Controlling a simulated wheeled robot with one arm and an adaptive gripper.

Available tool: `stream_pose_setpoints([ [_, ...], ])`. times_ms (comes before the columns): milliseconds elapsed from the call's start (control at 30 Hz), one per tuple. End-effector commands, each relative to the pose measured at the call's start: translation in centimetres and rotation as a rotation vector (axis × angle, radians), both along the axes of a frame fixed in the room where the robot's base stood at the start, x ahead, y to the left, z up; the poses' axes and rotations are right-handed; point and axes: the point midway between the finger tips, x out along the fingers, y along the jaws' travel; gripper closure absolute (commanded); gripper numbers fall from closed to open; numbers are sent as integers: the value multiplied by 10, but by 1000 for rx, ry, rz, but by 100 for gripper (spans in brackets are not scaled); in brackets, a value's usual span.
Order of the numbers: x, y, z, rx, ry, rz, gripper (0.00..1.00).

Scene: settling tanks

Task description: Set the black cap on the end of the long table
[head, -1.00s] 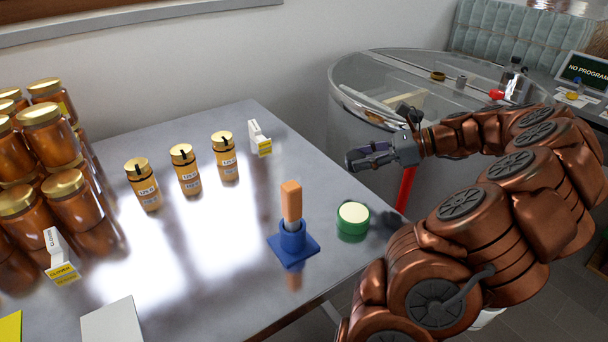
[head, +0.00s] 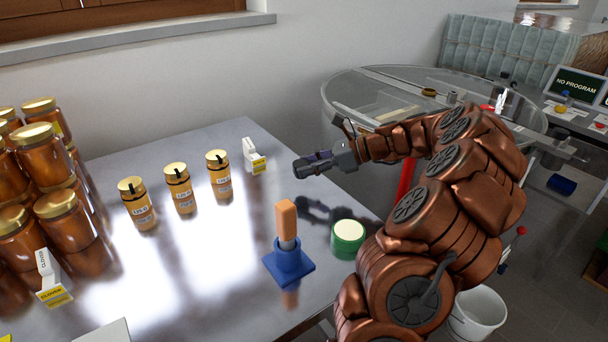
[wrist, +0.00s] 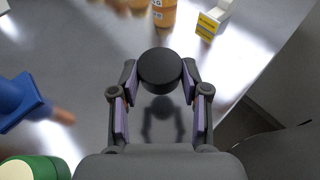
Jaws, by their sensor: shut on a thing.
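The black cap (wrist: 160,71) is a round dark disc between the two fingers of my gripper (wrist: 160,84) in the wrist view. My gripper is shut on it and holds it above the metal table, with its shadow on the surface below. In the head view my gripper (head: 312,165) is over the right part of the long table (head: 225,262), near its far right edge. The cap itself is hard to make out there.
A blue stand with an orange-handled tool (head: 288,250) and a green round tin (head: 348,236) stand near the right edge. Small labelled jars (head: 179,188), a white-and-yellow sign (head: 254,157) and stacked large jars (head: 64,219) stand farther left. A clear tank (head: 360,105) is behind.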

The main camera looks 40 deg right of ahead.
Motion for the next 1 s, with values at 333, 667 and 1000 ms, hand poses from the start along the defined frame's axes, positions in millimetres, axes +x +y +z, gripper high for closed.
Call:
stream_pose_setpoints([
  [333, 14, 5, -22, 5, 3, -2, 89],
  [667, 14, 5, -37, 2, 0, -2, 89],
  [1000, 14, 5, -40, 1, 0, -1, 44],
])
